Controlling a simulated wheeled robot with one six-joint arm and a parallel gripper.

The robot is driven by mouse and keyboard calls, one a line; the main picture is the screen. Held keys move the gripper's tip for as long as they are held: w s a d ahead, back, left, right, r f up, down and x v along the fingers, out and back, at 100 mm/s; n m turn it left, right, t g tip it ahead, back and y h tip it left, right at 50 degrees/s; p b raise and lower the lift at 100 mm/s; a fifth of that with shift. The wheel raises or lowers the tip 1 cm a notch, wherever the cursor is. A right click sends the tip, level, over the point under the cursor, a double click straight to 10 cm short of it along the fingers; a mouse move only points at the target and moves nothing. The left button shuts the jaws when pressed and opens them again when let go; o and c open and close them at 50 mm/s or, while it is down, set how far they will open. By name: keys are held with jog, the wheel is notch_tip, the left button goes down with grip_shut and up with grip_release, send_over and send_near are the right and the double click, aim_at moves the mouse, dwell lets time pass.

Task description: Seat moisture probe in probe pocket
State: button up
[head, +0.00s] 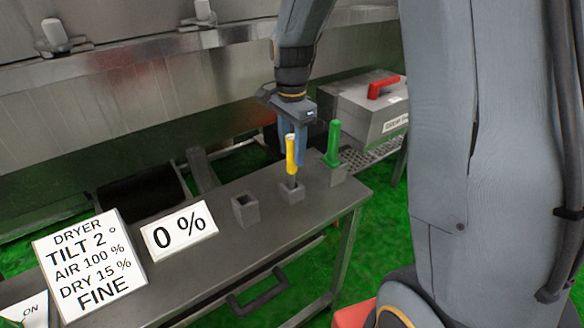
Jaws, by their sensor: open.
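A yellow-handled probe (291,158) stands upright in a small square grey holder (291,193) on the metal bench. A second tool with a green handle (332,143) stands in another square holder (334,173) to its right. No label shows which one is the moisture probe. An empty square pocket (245,209) sits on the bench to the left. My gripper (293,142) points down at the yellow handle, with its blue fingers open around or just behind it. I cannot tell whether they touch it.
A sign reading 0 % (179,231) and a dryer panel (89,265) reading DRY 15 % and FINE stand on the bench's left. A grey case with a red handle (378,105) is behind on the right. The large metal drum (130,85) runs along the back.

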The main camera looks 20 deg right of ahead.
aim_at(292, 170)
jog(key=shift+f+p, duration=0.3)
jog(key=shift+f, duration=1.1)
grip_shut()
